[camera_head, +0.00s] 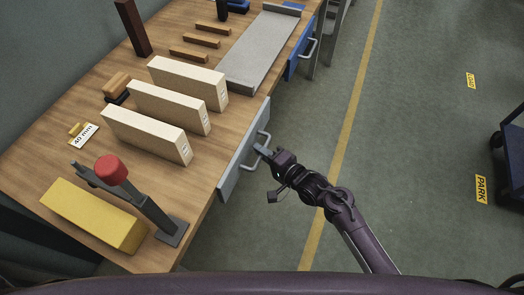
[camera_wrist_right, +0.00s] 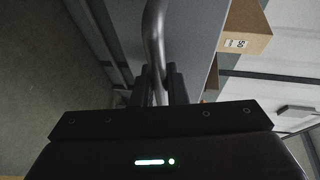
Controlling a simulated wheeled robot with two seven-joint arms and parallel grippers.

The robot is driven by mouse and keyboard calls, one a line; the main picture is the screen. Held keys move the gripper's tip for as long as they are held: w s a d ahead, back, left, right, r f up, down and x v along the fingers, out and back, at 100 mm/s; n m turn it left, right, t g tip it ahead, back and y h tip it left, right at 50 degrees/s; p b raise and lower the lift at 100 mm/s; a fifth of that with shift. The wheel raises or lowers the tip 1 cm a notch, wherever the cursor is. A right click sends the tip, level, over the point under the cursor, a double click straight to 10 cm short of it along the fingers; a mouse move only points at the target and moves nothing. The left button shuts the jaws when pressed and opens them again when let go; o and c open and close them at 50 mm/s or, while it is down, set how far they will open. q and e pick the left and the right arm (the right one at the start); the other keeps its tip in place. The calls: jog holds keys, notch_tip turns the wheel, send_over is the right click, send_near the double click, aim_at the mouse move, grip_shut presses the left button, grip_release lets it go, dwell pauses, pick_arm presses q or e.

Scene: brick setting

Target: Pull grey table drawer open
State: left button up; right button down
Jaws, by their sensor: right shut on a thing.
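The grey table drawer (camera_head: 243,152) is in the side of the wooden table (camera_head: 60,160). Its front stands along the table's right edge, with a metal bar handle (camera_head: 264,139) on it. My right gripper (camera_head: 262,149) reaches in from the lower right and is shut on the handle. In the right wrist view the handle (camera_wrist_right: 154,35) passes between the two fingers (camera_wrist_right: 160,88), and the grey drawer front (camera_wrist_right: 195,30) is right beside it. I cannot tell how far out the drawer stands. My left gripper is not in view.
A blue drawer (camera_head: 299,55) with its own handle is farther along the same side. Cream blocks (camera_head: 145,133), a grey plate (camera_head: 260,52), a yellow block (camera_head: 93,215) and a red-knobbed tool (camera_head: 111,171) stand on the table. The floor (camera_head: 400,130) to the right is clear up to a dark cart (camera_head: 512,150).

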jog(key=s+d+p, duration=0.2)
jog(key=s+d, duration=0.1)
jog(key=d, duration=0.6)
jog(key=s+d+p, duration=0.3)
jog(key=s+d, duration=0.1)
jog(key=d, duration=0.5)
jog(key=s+d+p, duration=0.2)
jog(key=s+d, duration=0.2)
jog(key=d, duration=0.6)
jog(key=shift+s+p, duration=0.25)
jog(key=shift+p, duration=0.05)
jog(key=shift+a, duration=0.1)
jog(key=c, duration=1.5)
grip_release()
jog(key=shift+o, duration=0.2)
jog(key=v, duration=0.7)
jog(key=shift+s+d+b, duration=0.25)
jog(key=shift+s+b, duration=0.05)
jog(key=shift+b, duration=0.05)
